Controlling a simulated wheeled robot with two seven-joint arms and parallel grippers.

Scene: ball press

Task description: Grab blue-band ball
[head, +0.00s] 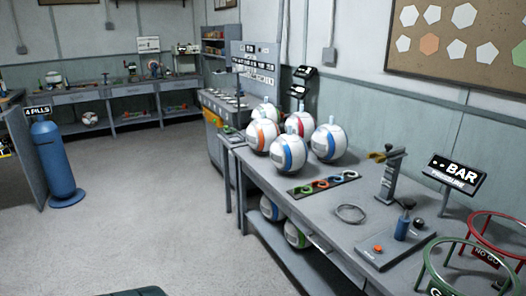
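White balls with coloured bands stand in a cluster at the far end of the grey workbench (330,208), in the head view. One ball with a blue band (329,142) is at the right of the cluster. Another ball with a blue band (288,153) is at the front. A ball with an orange band (262,135) is at the left, and others stand partly hidden behind. A ball with a blue band (271,208) also lies on the shelf under the bench, partly hidden. Neither of my grippers is in view.
On the bench are a strip of coloured rings (323,184), a loose ring (350,213), a hand press (390,176), a control box (396,243), a BAR display (455,174), and green (430,265) and red (475,236) hoops. A blue cylinder (56,165) stands left. The middle floor is clear.

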